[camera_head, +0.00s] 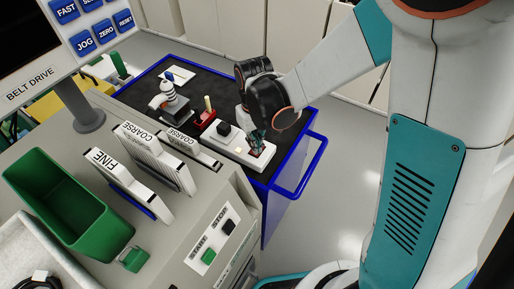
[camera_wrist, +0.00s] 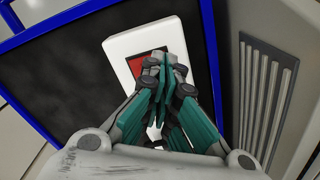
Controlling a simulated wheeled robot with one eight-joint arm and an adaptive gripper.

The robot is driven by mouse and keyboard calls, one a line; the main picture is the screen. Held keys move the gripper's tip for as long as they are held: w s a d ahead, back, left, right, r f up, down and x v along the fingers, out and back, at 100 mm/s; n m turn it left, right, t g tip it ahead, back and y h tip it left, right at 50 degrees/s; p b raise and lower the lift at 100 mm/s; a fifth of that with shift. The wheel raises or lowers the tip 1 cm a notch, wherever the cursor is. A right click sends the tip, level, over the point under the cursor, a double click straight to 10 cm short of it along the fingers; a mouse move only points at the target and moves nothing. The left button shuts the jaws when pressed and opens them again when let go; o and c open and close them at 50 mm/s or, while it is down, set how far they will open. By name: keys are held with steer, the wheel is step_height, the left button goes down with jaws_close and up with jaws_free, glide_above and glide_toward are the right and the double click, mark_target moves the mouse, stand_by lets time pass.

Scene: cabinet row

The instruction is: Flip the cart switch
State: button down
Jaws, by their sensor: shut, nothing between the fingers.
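The cart (camera_head: 215,84) has a black top and a blue frame, and it stands in the middle of the head view. A white switch box (camera_head: 231,139) lies near its front right corner. The wrist view shows the white box (camera_wrist: 119,47) with a red switch (camera_wrist: 135,66) set in it. My gripper (camera_head: 257,141) is shut and empty, pointing down at the red end of the box. In the wrist view its closed fingertips (camera_wrist: 158,64) overlap the red switch and hide part of it. I cannot tell whether they touch it or which way it is set.
A grey machine with a green bin (camera_head: 60,205), FINE and COARSE panels, and START (camera_head: 208,256) and STOP (camera_head: 228,227) buttons stands in front of the cart. A small red device (camera_head: 204,119) and a grey tool (camera_head: 172,105) sit on the cart.

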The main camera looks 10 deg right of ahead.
steer(key=shift+f+b, duration=0.8)
steer(key=shift+f, duration=0.2)
stand_by(0.4)
steer(key=shift+r, duration=0.15)
steer(key=shift+r+p, duration=2.5)
steer(key=shift+r, duration=0.9)
